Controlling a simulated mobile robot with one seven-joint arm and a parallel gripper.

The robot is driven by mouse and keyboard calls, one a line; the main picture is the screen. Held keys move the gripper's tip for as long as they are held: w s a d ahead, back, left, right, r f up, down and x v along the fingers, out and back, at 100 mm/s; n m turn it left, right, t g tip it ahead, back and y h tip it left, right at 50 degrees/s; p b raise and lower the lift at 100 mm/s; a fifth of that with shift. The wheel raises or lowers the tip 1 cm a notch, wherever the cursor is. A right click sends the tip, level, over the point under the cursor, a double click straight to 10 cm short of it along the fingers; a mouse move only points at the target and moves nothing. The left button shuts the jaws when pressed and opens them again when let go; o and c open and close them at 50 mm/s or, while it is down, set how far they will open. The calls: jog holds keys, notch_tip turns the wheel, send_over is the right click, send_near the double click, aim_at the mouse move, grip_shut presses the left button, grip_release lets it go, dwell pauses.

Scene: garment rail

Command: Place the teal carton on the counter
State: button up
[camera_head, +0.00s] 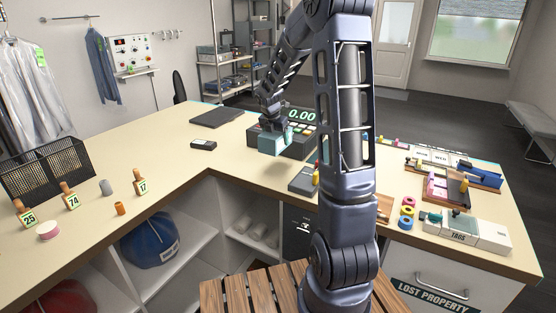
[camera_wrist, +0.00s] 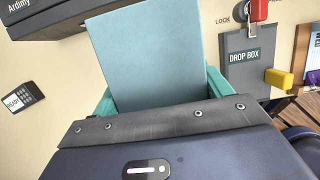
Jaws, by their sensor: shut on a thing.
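The teal carton (camera_head: 272,142) is held by my gripper (camera_head: 271,127) over the counter (camera_head: 235,145), just in front of the cash register. In the wrist view the carton (camera_wrist: 150,58) fills the middle, with the teal finger pads of my gripper (camera_wrist: 155,105) on both sides of it. The gripper is shut on the carton. A shadow lies on the counter below the carton, and its lower edge seems a little above the surface; the exact gap is hard to tell.
The register (camera_head: 297,140) stands right behind the carton. A grey drop box (camera_head: 303,181) is to the right, and a small dark device (camera_head: 203,144) to the left. A black wire basket (camera_head: 48,170) and numbered tags stand far left. The counter between is clear.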

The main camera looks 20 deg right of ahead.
aim_at(271, 134)
notch_tip(271, 134, down, 11)
jog(key=shift+r, duration=0.2)
dwell(0.3)
jog(key=o, duration=1.1)
jog(key=shift+f, duration=0.15)
jog(key=v, duration=1.2)
jog(key=s+d+r+m+t, duration=0.1)
jog(key=s+r+m, duration=0.55)
jog(key=s, duration=0.25)
jog(key=s+d+r+m, duration=0.1)
jog(key=s+r+m, duration=0.5)
jog(key=s+m, duration=0.15)
jog(key=shift+s+a+r+m+t+y, duration=0.1)
jog(key=shift+s+r+m+t+y, duration=0.25)
jog(key=shift+s+m, duration=2.25)
jog(key=shift+s+d+r+m+t+y, duration=0.15)
jog(key=shift+s+m+y, duration=0.3)
jog(key=shift+s+m, duration=2.15)
jog(key=shift+s+a+r+m+t+y, duration=0.25)
jog(key=shift+s+m, duration=1.05)
jog(key=shift+s, duration=2.55)
